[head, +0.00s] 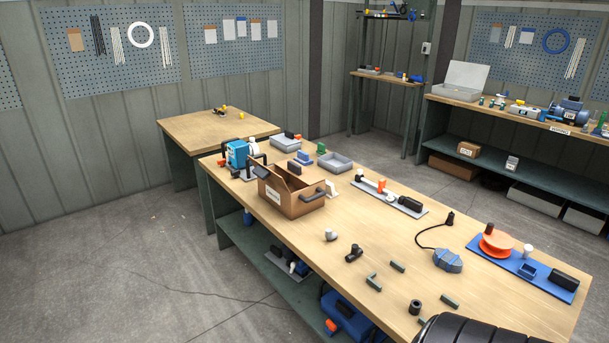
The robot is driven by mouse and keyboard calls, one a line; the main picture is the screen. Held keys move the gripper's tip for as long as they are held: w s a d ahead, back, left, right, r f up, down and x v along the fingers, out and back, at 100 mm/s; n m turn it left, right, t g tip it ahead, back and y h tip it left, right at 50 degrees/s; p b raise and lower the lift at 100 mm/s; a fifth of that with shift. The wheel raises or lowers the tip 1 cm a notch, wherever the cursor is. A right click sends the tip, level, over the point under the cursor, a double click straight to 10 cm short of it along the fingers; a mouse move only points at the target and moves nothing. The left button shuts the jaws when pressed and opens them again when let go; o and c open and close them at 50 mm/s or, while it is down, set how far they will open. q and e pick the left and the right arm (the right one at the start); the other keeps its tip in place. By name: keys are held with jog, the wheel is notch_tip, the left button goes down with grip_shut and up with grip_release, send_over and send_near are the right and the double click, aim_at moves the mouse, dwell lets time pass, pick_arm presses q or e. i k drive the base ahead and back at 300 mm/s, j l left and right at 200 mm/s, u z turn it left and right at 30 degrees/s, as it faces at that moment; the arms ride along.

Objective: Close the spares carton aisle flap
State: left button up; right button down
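The spares carton (303,207) is a brown cardboard box on the long wooden workbench. It has a white label on its left face. Its top looks open, with at least one flap raised at the back left. A dark bar-shaped piece lies across its right side, and another dark piece sits at its left rim. Which flap is the aisle flap, I cannot tell at this size. Neither of my grippers shows in the head view.
A blue pump unit (237,154) and a grey tray (335,162) stand close behind the carton. Small fittings and short dark bars lie on the bench (330,280) in front. A blue plate with an orange reel (495,241) is at right. Open floor (110,260) lies left of the bench.

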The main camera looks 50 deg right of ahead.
aim_at(261, 171)
jog(key=z, duration=1.6)
